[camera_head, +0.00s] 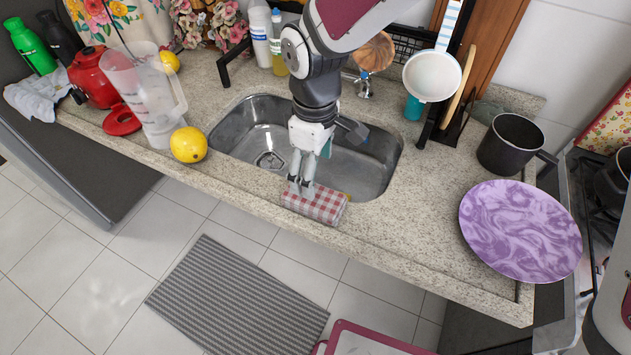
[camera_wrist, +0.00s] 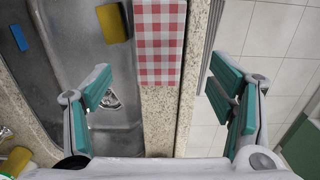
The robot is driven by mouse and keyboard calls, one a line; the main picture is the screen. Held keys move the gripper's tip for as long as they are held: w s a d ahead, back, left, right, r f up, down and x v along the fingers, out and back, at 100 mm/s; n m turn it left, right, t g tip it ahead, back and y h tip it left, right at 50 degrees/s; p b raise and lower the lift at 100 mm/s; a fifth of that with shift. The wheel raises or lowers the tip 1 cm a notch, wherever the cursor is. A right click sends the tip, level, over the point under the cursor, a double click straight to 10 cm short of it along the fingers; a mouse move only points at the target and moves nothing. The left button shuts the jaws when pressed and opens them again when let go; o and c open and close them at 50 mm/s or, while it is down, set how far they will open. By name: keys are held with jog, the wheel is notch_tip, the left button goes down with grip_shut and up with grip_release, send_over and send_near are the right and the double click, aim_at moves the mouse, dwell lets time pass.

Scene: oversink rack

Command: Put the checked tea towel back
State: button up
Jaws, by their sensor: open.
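The checked tea towel (camera_head: 316,204), red and white and folded, lies on the counter's front strip at the sink's front edge. In the wrist view the towel (camera_wrist: 160,42) is at the top middle, beyond the fingertips. My gripper (camera_head: 302,187) is just above the towel's left end in the head view. In the wrist view my gripper (camera_wrist: 158,88) has its green-padded fingers spread wide, with nothing between them but the view of the counter edge below. Whether a fingertip touches the towel I cannot tell.
The steel sink (camera_head: 235,131) lies behind the towel. A yellow sponge (camera_wrist: 113,22) shows inside it. A lemon (camera_head: 188,145) and a clear jug (camera_head: 150,95) stand left. A purple plate (camera_head: 521,231) and dark pot (camera_head: 510,144) are right.

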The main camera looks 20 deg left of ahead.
jog(key=shift+r, duration=1.85)
jog(key=d+r+m+t, duration=0.1)
jog(key=d+r+m, duration=0.3)
jog(key=d+r, duration=0.45)
jog(key=d+r+m+t, duration=0.2)
jog(key=d+r+m, duration=0.3)
jog(key=d, duration=0.7)
jog(key=s+d+r+m+t, duration=0.2)
jog(key=s+d+m, duration=0.6)
jog(key=d, duration=0.5)
jog(key=shift+s+d+r, duration=0.35)
jog(key=shift+s, duration=0.8)
